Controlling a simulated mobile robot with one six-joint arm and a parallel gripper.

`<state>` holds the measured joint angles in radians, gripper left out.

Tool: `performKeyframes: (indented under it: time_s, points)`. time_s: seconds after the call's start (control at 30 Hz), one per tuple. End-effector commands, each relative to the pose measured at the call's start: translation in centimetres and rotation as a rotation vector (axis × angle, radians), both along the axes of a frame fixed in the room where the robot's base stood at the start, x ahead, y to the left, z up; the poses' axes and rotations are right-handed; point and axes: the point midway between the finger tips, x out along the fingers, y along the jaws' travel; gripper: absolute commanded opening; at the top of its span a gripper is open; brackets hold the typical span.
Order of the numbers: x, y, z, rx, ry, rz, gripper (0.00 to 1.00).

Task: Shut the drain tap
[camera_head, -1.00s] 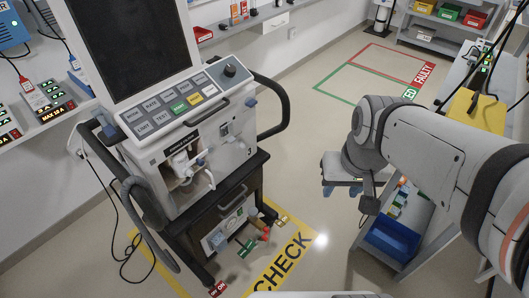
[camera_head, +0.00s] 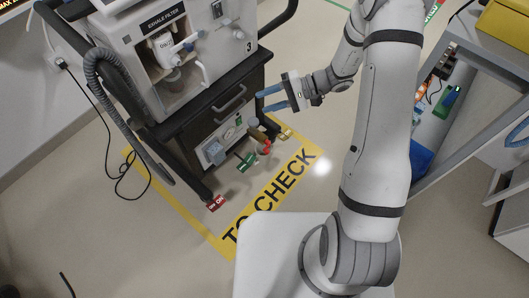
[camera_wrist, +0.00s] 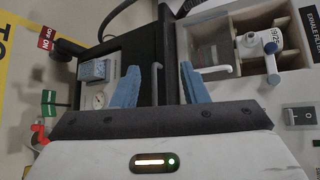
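My gripper (camera_head: 264,98) is open and empty in front of the ventilator (camera_head: 120,30), its blue fingers pointing at the lower cabinet. In the wrist view, my gripper (camera_wrist: 160,70) has a thin grey handle between and beyond its fingers. No part is labelled drain tap, so I cannot tell which is it. Candidates are a red fitting (camera_head: 266,147) and a green-tagged fitting (camera_head: 246,162) low at the cabinet front, and a blue-ended fitting (camera_wrist: 274,46) by the white filter (camera_wrist: 258,44) in the open compartment. My gripper touches none of them.
A lower panel holds a gauge and a blue-grey box (camera_head: 214,152). A corrugated hose (camera_head: 105,90) hangs at the left. The floor is marked "TO CHECK" (camera_head: 270,195) in yellow. A grey shelf (camera_head: 485,65) stands at the right. Open floor lies before the ventilator.

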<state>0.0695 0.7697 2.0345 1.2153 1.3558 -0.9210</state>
Motion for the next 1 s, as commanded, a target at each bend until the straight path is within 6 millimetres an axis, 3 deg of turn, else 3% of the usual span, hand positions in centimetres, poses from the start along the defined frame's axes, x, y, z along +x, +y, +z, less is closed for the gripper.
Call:
performKeyframes:
  time_s: [0.03, 0.17, 0.3, 0.43, 0.6, 0.7, 0.8, 1.0]
  points:
    - [0.9, 0.2, -4.0, 0.051, 0.012, -0.041, 0.4]
    - [3.2, 0.6, -10.9, 0.169, 0.002, -0.167, 0.4]
    - [5.1, 0.2, -19.0, 0.261, -0.029, -0.326, 0.4]
    - [5.9, -0.6, -27.1, 0.311, -0.072, -0.487, 0.4]
    - [5.4, -2.2, -36.8, 0.32, -0.143, -0.686, 0.4]
    - [4.7, -3.0, -40.8, 0.307, -0.179, -0.771, 0.4]
    - [4.2, -3.6, -43.3, 0.292, -0.206, -0.825, 0.4]
    - [4.1, -3.6, -44.9, 0.28, -0.228, -0.861, 0.4]
